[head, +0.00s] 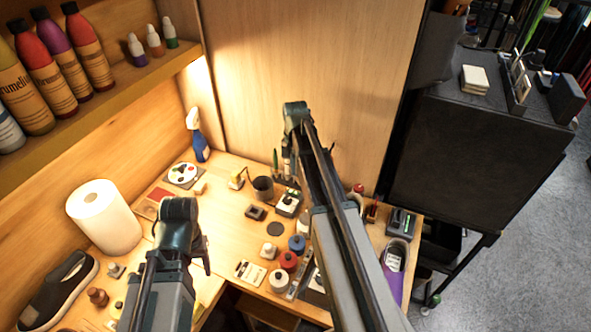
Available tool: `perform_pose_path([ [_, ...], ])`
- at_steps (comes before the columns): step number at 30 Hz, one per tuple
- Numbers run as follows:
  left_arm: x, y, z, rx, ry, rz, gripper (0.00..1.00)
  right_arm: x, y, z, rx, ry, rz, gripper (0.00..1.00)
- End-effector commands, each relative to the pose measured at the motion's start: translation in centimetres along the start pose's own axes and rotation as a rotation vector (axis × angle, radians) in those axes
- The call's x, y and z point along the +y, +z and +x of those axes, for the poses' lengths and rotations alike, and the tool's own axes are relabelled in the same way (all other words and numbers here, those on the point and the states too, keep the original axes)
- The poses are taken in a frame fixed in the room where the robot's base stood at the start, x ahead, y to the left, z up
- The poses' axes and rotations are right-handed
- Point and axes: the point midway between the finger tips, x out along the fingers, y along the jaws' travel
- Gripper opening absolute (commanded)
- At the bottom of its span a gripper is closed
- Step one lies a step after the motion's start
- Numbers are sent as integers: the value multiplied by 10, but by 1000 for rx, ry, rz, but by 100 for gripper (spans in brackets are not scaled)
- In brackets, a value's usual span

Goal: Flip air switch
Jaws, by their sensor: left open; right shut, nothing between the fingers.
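A small pale box with a dark and green top (288,204) stands on the wooden workbench (232,222). It may be the air switch, but I cannot tell for sure. My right arm reaches over the bench, and its gripper (287,178) points down just above and behind this box. That gripper is shut and empty; whether it touches the box is unclear. My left gripper (206,262) is open and empty at the front left of the bench. Its arm hides part of the bench. Another dark device with a green panel (401,222) stands at the bench's right end.
A paper towel roll (104,217) and a dark sneaker (58,290) are at the left. A blue spray bottle (198,138) stands at the back. Several small jars, including a red one (288,261), crowd the front middle. A shelf (100,100) overhangs the left.

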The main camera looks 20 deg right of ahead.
Motion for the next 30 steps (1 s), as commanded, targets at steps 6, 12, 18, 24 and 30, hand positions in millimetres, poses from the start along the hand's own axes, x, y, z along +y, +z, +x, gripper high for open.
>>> perform_pose_path([
  [6, 4, -2, 39, 0, 0, 0, 56, 0, 0, 40, 0, 0, 0, 0],
  [12, 6, -4, 67, 0, 0, 0, 56, 0, 0, 68, 0, 0, 0, 0],
  [18, 9, -5, 90, 0, 0, 0, 56, 0, 0, 91, 0, 0, 0, 0],
  [24, 9, -6, 96, 0, 0, 0, 56, 0, 0, 96, 0, 0, 0, 0],
  [30, 9, -6, 95, 0, 0, 0, 56, 0, 0, 95, 0, 0, 0, 0],
])
